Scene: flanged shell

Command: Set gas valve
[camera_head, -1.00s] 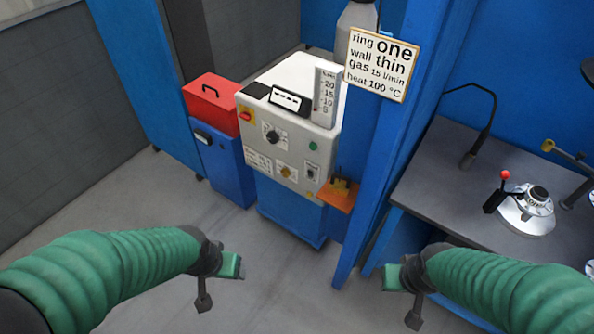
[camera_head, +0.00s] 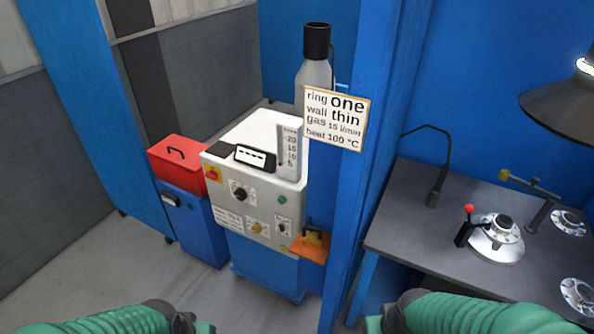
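A white-and-blue machine (camera_head: 262,192) stands left of a blue post. Its front has a black dial (camera_head: 240,194), a yellow knob (camera_head: 257,228), a green button (camera_head: 282,199) and a small switch (camera_head: 283,228). I cannot tell which control is the gas valve. A flow scale (camera_head: 289,152) marked 20 to 5 stands on its top right. A sign (camera_head: 336,118) reads ring one, wall thin, gas 15 l/min, heat 100 °C. My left gripper (camera_head: 203,328) and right gripper (camera_head: 374,325) are at the bottom edge, mostly cut off, apart from the machine.
A grey gas cylinder (camera_head: 313,82) with a black cap stands behind the sign. A red toolbox (camera_head: 177,164) sits on a blue cabinet left of the machine. An orange shelf (camera_head: 310,250) juts out at its right. The grey workbench (camera_head: 410,225) right of the post holds dial-like fixtures. Floor before the machine is clear.

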